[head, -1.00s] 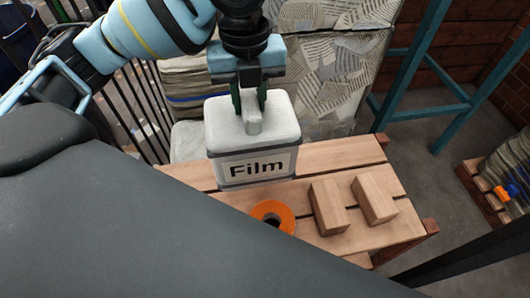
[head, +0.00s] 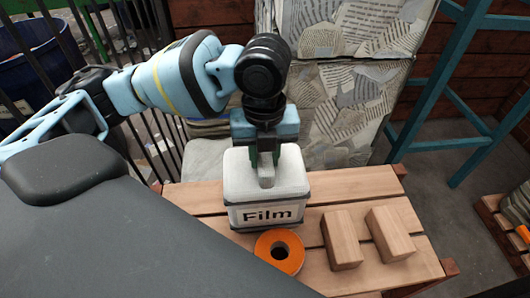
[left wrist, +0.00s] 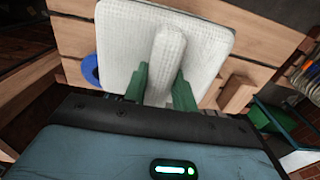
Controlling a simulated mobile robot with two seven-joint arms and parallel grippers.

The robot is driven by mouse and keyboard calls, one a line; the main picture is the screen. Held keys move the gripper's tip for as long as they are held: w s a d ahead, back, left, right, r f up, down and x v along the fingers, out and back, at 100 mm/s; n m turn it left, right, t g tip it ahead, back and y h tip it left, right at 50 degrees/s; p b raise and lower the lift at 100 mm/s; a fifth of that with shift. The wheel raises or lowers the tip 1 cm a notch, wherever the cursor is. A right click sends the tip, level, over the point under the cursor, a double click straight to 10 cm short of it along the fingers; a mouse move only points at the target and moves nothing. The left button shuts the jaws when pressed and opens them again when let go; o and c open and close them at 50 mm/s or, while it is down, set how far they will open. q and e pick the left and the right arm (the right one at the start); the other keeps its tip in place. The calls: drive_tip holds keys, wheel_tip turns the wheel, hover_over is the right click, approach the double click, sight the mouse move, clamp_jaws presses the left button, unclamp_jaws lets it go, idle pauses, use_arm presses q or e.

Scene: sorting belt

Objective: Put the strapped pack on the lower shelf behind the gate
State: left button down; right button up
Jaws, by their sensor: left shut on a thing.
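A white pack marked "Film" (head: 232,213) with dark bands around it and a raised grip on top hangs from or stands under my left gripper (head: 265,163). The left gripper is shut on that grip, its green fingers on both sides. The left wrist view shows the white top of the pack (left wrist: 120,40) between and beyond the fingers (left wrist: 162,88). The pack is upright over the slatted wooden table (head: 365,184); I cannot tell if it touches the slats. A gate and a lower shelf cannot be made out. My right gripper is not in view.
An orange roll (head: 262,246) lies just in front of the pack. Two wooden blocks (head: 341,240) (head: 391,235) lie to its right. Patterned bales (head: 340,95) stand behind, black bars (head: 160,150) at left, a teal frame (head: 426,90) at right. A blue ring (left wrist: 90,70) shows in the wrist view.

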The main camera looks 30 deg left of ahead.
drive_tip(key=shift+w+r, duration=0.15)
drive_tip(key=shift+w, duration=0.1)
use_arm(q)
drive_tip(key=c, duration=1.1)
unclamp_jaws()
drive_tip(key=shift+f, duration=0.1)
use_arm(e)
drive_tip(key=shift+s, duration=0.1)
use_arm(q)
drive_tip(key=shift+r, duration=0.45)
wheel_tip(320, 180, up, 11)
drive_tip(key=shift+r+p, duration=0.2)
drive_tip(key=shift+p, duration=0.7)
drive_tip(key=shift+o, duration=0.3)
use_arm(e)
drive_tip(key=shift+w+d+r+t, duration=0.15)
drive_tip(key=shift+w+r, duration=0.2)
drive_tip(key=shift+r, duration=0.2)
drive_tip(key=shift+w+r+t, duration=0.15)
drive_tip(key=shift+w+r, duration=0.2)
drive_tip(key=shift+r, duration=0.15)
